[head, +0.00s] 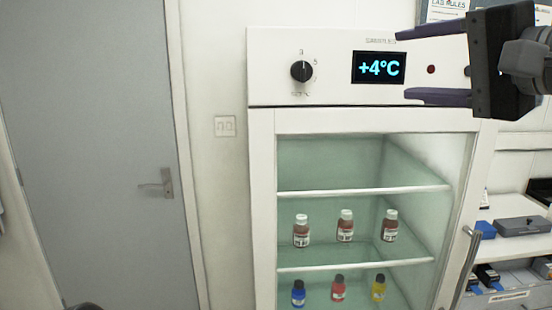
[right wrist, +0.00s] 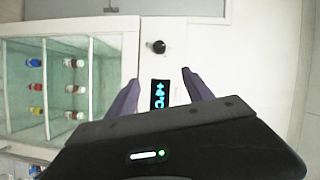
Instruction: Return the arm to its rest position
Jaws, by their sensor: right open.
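My right gripper (head: 405,64) is at the upper right of the head view, in front of the fridge's control panel. Its two dark fingers point left, wide apart, with nothing between them. In the right wrist view its fingers (right wrist: 158,92) frame the lit display, which reads +4°C. My left gripper does not show in either view.
A white fridge (head: 262,190) with a glass front stands ahead. White-capped bottles (head: 346,226) are on one shelf, with blue, red and yellow bottles (head: 338,288) below. A handle (head: 467,250) is at its right edge. A grey door (head: 90,130) is left; a cluttered bench (head: 515,240) is right.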

